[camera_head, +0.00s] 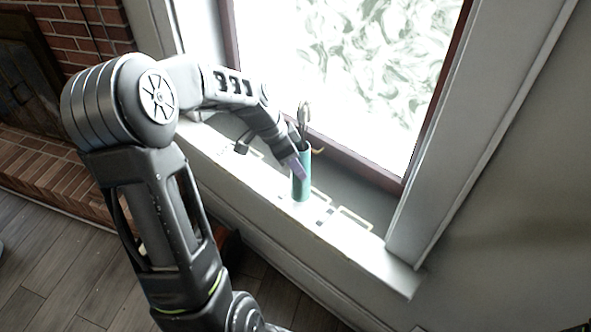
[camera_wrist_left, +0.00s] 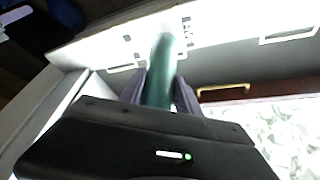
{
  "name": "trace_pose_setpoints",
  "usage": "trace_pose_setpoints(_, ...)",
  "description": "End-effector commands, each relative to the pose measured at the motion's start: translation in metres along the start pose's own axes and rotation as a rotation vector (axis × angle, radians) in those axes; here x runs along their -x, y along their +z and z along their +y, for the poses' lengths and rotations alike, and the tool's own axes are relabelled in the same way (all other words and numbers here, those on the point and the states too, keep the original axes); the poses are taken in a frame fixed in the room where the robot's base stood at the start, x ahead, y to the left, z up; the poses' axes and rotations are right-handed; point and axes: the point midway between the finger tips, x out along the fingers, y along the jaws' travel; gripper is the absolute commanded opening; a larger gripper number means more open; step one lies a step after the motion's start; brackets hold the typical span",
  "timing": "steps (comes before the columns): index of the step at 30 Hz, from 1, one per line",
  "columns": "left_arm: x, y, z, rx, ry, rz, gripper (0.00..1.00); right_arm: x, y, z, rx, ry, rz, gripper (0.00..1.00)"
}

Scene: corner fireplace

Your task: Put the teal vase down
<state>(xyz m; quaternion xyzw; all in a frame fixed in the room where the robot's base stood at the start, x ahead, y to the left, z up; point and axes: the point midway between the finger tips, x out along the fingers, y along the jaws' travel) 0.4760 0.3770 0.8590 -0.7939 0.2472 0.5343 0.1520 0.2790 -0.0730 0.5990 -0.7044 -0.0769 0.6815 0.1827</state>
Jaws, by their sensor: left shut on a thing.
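The teal vase (camera_head: 302,180) is a slim upright cylinder at the window sill (camera_head: 372,250) in the head view. My left gripper (camera_head: 300,165) is shut on the vase, with a purple-tinted finger against its side. In the left wrist view the vase (camera_wrist_left: 160,72) shows between the two fingers of my left gripper (camera_wrist_left: 160,92). The base of the vase appears at or just above the sill; I cannot tell whether it touches. My right gripper is not in view.
A window (camera_head: 350,70) with a dark red frame rises right behind the vase. Pale rectangular outlines mark the sill. A white side trim (camera_head: 470,150) bounds the sill on the right. A brick fireplace (camera_head: 60,170) stands at the left.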

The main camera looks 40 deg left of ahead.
Motion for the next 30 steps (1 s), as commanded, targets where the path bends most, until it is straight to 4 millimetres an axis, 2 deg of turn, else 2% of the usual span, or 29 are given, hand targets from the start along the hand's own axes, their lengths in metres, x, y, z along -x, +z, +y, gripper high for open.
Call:
trace_pose_setpoints(3,-0.016,0.007,0.0,0.002,0.003,-0.002,0.0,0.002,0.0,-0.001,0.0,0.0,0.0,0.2)
trace_pose_setpoints(6,-0.023,0.01,0.0,0.001,0.001,-0.001,0.0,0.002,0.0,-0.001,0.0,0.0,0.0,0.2)
trace_pose_setpoints(17,-0.027,0.011,-0.001,0.0,-0.001,0.0,0.0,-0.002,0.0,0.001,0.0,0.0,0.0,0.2)
trace_pose_setpoints(18,-0.025,0.011,-0.001,0.001,0.0,0.0,0.42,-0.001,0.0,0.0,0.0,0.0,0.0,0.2)
trace_pose_setpoints(25,-0.025,0.011,-0.001,0.001,0.0,-0.001,0.6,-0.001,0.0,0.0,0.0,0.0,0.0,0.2)
trace_pose_setpoints(30,-0.025,0.011,-0.001,0.001,0.0,-0.001,0.61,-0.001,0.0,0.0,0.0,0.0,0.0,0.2)
